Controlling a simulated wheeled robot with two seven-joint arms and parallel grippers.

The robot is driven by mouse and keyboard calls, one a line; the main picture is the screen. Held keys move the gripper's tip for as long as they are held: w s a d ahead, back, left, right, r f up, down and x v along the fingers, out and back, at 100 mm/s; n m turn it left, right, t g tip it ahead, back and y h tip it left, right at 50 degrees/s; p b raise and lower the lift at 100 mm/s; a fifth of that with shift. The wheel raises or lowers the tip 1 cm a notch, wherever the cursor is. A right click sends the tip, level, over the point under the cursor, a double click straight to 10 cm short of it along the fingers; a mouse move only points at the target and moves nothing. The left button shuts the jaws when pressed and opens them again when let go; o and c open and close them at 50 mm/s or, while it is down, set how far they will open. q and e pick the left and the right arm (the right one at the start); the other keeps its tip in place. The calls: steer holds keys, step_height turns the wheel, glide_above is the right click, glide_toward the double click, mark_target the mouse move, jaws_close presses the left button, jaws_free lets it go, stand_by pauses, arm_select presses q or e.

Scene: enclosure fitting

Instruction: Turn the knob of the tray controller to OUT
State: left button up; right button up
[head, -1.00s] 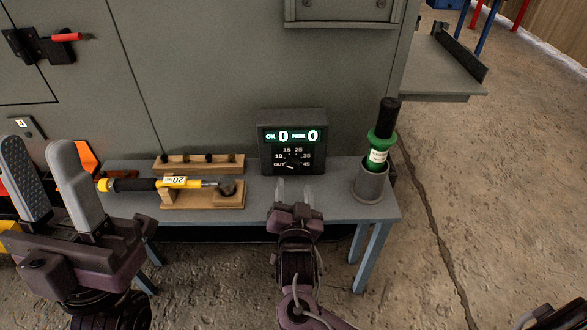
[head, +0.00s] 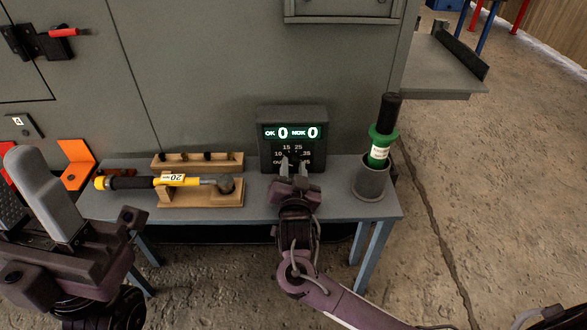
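The tray controller (head: 293,115) is a dark box at the back of the small blue-grey table. Its green display reads OK 0 and NOK 0. Below it is a dial scale with numbers such as 15 and 25 and an OUT label, partly covered. My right gripper (head: 293,168) is in front of the dial, its two fingers apart. The knob is hidden or too small to make out between the fingertips, and I cannot tell whether they touch it. My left gripper (head: 30,205) is at the lower left, fingers apart and empty, away from the controller.
A yellow and black torque wrench (head: 150,182) lies on a wooden holder left of the controller. A wooden rack (head: 198,167) stands behind it. A green bottle-like tool (head: 383,140) stands in a grey cup (head: 371,180) at right. The grey cabinet (head: 210,70) rises behind.

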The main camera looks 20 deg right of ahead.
steer(key=c, duration=0.5)
steer(key=shift+o, duration=0.2)
